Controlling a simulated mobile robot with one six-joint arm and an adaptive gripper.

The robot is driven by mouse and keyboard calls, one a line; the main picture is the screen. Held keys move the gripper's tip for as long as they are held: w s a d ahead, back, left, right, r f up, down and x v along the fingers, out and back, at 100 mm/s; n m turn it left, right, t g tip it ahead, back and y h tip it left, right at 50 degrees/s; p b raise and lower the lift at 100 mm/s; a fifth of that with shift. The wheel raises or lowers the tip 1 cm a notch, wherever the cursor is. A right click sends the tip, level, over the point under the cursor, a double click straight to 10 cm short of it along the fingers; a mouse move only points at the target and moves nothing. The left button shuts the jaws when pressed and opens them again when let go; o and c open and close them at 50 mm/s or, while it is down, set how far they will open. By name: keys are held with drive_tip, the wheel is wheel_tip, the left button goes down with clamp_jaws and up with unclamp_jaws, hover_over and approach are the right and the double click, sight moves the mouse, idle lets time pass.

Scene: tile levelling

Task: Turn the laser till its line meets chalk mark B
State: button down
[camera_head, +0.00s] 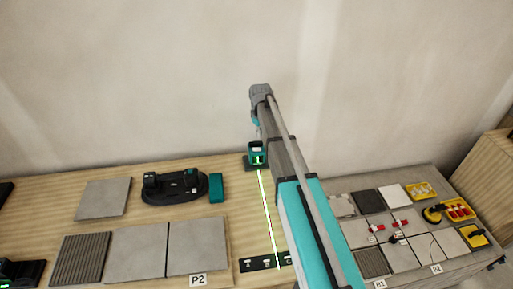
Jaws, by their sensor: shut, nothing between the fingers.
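The laser (257,148) is a small teal and black unit on a dark base at the back of the wooden bench. Its bright green line (266,210) runs forward and slightly right across the bench. The line crosses a black strip (252,265) with several small pale spots near the front, right of the strip's middle. No letters are readable there, so I cannot tell which mark is B. My arm reaches up past the right of the laser and covers the strip's right end. My gripper's fingers cannot be made out; the arm hides that area.
Left of the line are grey tiles (138,250), a black oval tool (175,188), a teal block (216,188) and a P2 label (198,280). Right of my arm, a grey table (420,176) holds tiles and yellow trays (459,209). A plain wall stands behind.

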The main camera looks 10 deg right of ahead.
sight(256, 142)
drive_tip(key=c, duration=1.1)
unclamp_jaws()
drive_tip(key=o, duration=0.5)
drive_tip(key=shift+s+a+r+m+t+p, duration=0.1)
drive_tip(key=shift+s+r+m+t+p, duration=0.2)
drive_tip(key=shift+r+m+p, duration=0.15)
drive_tip(key=shift+c, duration=0.2)
drive_tip(key=o, duration=0.6)
drive_tip(key=r+m+t, duration=0.1)
drive_tip(key=s+r+m+t+p, duration=0.1)
drive_tip(key=r+m+p, duration=0.1)
drive_tip(key=shift+s+a+r+m+t, duration=0.15)
drive_tip(key=shift+s+a+m+t, duration=0.1)
drive_tip(key=shift+s+a+t, duration=0.15)
drive_tip(key=shift+o, duration=0.2)
drive_tip(key=shift+a+r+m+t+p, duration=0.15)
drive_tip(key=shift+r+m+t+p, duration=0.45)
drive_tip(key=shift+m, duration=0.3)
drive_tip(key=shift+f, duration=0.15)
drive_tip(key=b+x, duration=1.3)
drive_tip(key=shift+w+f, duration=0.1)
drive_tip(key=shift+f, duration=0.15)
